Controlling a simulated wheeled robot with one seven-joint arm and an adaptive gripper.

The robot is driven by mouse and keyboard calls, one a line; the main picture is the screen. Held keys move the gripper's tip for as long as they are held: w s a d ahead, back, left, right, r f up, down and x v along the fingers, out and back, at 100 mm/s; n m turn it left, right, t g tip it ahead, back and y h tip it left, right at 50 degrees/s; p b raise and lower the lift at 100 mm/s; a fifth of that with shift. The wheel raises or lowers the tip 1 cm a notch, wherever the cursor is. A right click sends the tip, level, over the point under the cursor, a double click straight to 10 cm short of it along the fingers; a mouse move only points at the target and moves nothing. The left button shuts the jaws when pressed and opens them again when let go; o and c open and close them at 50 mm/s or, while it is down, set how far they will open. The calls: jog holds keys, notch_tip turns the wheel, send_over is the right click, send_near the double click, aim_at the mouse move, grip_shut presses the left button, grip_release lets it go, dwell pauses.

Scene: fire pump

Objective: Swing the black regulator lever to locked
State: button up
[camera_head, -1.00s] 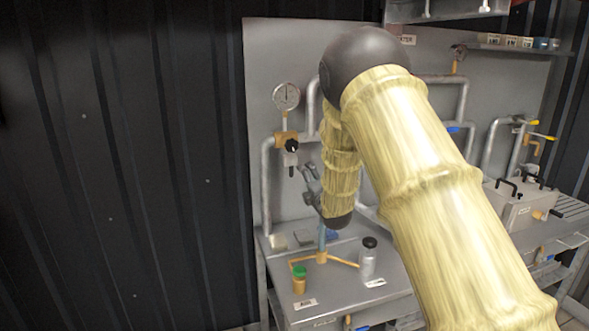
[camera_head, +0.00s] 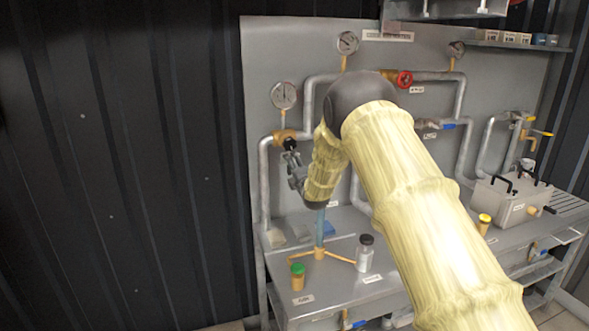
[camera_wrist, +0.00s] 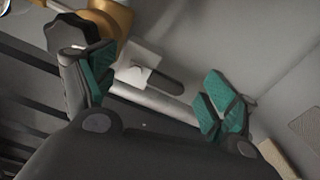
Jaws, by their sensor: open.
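The regulator is a brass body (camera_head: 283,134) with a black knob (camera_head: 290,144) on the left pipe, below a gauge. In the wrist view its brass part (camera_wrist: 113,14) and black knob (camera_wrist: 76,36) are at the upper left. A short dark lever (camera_wrist: 168,83) extends from a pale tag-like piece (camera_wrist: 135,68). My gripper (camera_wrist: 160,88) is open, with green pads at either side of the lever in the picture; I see no contact, and depth is unclear. In the head view my gripper (camera_head: 297,172) is just below the knob and hides the lever.
A gauge (camera_head: 284,95) is above the regulator. A grey pipe (camera_head: 265,190) runs down the panel. On the bench below are a green-capped jar (camera_head: 298,278), a black-capped bottle (camera_head: 365,254) and a brass-armed stand (camera_head: 320,254). A red valve wheel (camera_head: 404,79) is right of my elbow.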

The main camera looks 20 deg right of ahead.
jog(key=shift+c, duration=0.2)
jog(key=c, duration=0.9)
jog(key=shift+a+f+m+b, duration=0.1)
jog(key=shift+f+m+b, duration=0.3)
jog(key=shift+b, duration=0.55)
jog(key=shift+c, duration=0.2)
jog(key=shift+a+r+m+b, duration=0.15)
jog(key=shift+r+m+b, duration=0.15)
jog(key=shift+m+b, duration=0.6)
jog(key=shift+c, duration=0.2)
jog(key=o, duration=1)
jog(key=shift+a, duration=0.1)
jog(key=shift+s, duration=0.1)
jog(key=s, duration=1.2)
jog(key=shift+d, duration=0.25)
